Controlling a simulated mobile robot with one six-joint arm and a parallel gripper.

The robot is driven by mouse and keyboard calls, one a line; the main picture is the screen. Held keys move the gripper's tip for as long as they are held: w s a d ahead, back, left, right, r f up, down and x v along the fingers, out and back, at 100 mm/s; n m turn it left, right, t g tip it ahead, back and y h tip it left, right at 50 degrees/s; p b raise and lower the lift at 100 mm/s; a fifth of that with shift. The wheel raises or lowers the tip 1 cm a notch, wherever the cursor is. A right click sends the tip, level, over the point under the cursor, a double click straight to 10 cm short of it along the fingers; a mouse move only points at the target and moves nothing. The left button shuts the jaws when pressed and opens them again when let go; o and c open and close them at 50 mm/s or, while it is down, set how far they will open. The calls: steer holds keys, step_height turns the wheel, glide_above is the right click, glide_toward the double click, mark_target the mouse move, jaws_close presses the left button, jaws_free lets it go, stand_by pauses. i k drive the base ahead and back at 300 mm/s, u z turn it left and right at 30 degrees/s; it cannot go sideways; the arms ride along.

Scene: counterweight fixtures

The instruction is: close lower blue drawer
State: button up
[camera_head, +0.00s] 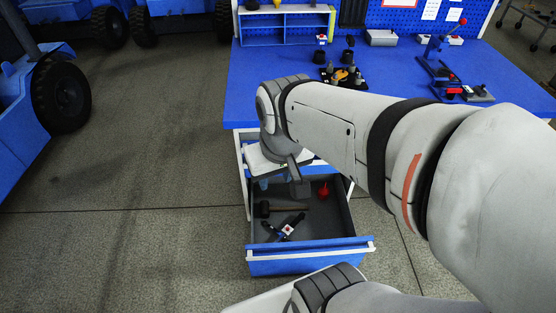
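A blue drawer (308,262) stands pulled out below the blue workbench, low near the floor. Its dark grey interior shows, and its front panel faces the bottom of the picture. It looks like the lower blue drawer, but any drawer above it is hidden by my arm. My gripper (297,182) points down over the back part of the open drawer, behind its front panel. Only a dark finger part shows, so its opening cannot be told. No contact with the drawer is clear.
A dark mallet (284,207), a black tool (286,228) and a red object (324,190) lie in the drawer. The blue workbench (265,90) holds small tools and fixtures. Blue wheeled machines stand at left; the grey floor (150,190) left of the drawer is clear.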

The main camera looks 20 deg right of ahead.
mark_target(327, 235)
steer(key=z, duration=0.3)
steer(key=k, duration=0.8)
steer(key=z, duration=0.45)
steer(key=i, duration=0.55)
steer(key=u, duration=0.15)
